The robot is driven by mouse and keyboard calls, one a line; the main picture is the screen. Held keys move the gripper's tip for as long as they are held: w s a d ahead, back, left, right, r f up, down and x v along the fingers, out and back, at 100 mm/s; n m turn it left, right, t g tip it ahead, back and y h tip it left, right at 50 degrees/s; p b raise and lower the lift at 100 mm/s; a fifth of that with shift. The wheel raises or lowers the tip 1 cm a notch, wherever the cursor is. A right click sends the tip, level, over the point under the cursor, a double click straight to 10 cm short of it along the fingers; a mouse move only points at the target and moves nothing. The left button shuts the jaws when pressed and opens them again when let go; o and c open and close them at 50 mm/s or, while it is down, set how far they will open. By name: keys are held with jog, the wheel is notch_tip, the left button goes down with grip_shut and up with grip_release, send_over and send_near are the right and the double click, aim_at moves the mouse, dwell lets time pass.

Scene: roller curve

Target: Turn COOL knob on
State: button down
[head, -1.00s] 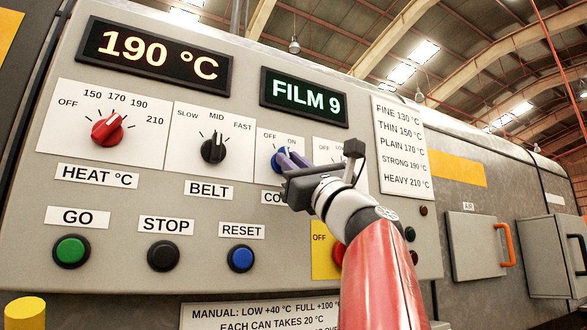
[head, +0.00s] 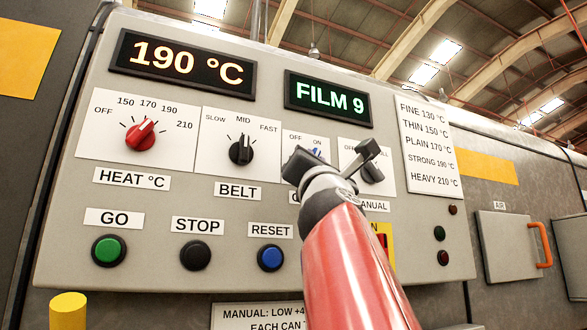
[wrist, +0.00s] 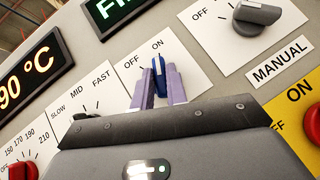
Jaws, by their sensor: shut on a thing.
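The blue COOL knob (wrist: 158,70) sits on a white plate marked OFF and ON in the wrist view. Its handle lies between the two purple fingers of my gripper (wrist: 160,86), which is shut on it. The handle's upper end points close to the ON mark. In the head view only a little blue of the knob (head: 316,153) shows; my gripper's dark body (head: 303,166) covers most of it and its label.
The red HEAT knob (head: 140,136) and black BELT knob (head: 241,150) are to the left. The MANUAL knob (wrist: 257,14) is close on the right. GO (head: 108,251), STOP (head: 196,257) and RESET (head: 270,257) buttons are below. An orange-handled AIR door (head: 508,251) is farther right.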

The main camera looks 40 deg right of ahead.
jog(key=shift+m, duration=0.4)
jog(key=c, duration=1.4)
grip_release()
jog(key=b+v, duration=0.4)
jog(key=v, duration=0.3)
jog(key=shift+s+a+f, duration=0.2)
